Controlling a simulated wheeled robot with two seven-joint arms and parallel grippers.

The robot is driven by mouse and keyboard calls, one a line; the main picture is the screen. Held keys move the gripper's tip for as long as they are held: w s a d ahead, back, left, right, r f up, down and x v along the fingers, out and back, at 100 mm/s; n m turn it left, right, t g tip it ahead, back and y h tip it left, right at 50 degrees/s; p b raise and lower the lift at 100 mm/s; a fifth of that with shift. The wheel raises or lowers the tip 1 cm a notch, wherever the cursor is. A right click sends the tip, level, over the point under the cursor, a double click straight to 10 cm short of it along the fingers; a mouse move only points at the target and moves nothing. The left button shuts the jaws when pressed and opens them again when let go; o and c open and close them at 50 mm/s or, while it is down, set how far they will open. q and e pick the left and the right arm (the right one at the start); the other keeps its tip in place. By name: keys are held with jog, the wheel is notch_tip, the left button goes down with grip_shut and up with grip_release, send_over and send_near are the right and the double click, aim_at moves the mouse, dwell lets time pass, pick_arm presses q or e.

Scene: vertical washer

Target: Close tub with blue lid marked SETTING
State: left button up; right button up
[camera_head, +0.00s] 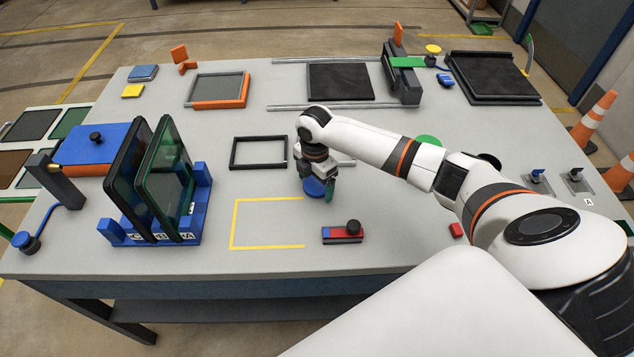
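My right arm reaches in from the right, and its gripper (318,178) points down near the middle of the table. Right at its tip is a round blue piece (313,188), perhaps the lid, partly covered by the gripper. A small green part (329,191) shows beside it. I cannot tell whether the fingers are shut on the blue piece or only close to it. No SETTING marking is readable, and no tub can be made out. A round green thing (428,140) is partly hidden behind my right arm. My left gripper is not in view.
A yellow outline (235,225) marks bare table to the left of the gripper. A red-and-blue block with a black knob (343,233) lies in front, and a black frame (258,152) lies behind left. A blue rack (199,205) holds upright dark panels at left.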

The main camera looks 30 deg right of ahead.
aim_at(315, 185)
jog(key=c, duration=1)
jog(key=shift+o, duration=0.2)
notch_tip(315, 185, up, 10)
jog(key=b, duration=0.1)
